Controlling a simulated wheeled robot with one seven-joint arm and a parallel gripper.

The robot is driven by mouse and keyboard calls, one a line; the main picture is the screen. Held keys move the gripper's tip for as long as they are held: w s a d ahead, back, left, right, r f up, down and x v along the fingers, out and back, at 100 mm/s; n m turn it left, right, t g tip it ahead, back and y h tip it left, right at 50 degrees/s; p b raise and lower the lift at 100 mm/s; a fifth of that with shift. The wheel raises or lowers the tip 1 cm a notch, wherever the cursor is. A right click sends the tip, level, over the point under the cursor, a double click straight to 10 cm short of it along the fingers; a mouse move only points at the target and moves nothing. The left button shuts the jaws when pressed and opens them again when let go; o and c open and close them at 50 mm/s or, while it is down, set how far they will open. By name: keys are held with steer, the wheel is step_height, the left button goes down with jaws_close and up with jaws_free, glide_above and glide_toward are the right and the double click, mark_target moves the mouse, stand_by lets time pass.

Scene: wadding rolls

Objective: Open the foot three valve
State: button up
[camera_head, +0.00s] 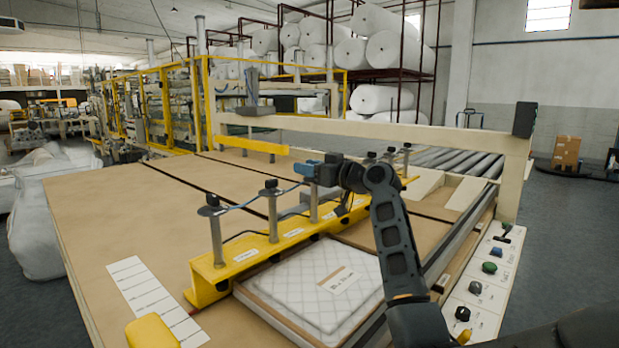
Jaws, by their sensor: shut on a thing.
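A yellow beam (235,271) lies across the tan table and carries a row of grey upright feet with small white labels at their bases. The nearest foot (215,232) and the second foot (272,212) have dark knobs on top. The third foot (313,206) stands behind them, with its top hidden by my gripper. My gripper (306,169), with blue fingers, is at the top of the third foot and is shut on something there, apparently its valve. The fingers cover the valve, so its turn position cannot be seen.
A quilted white pad (315,286) with a paper label lies under the beam's near side. A control panel (460,292) with several knobs is at right. Several farther feet (388,156) stand beyond my gripper. A cream crossbar (400,134) spans behind. The table's left half is mostly clear.

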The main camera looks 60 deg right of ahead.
steer(key=o, duration=1)
steer(key=shift+c, duration=0.2)
steer(key=b+v, duration=0.1)
steer(key=v, duration=0.7)
steer(key=shift+w, duration=0.1)
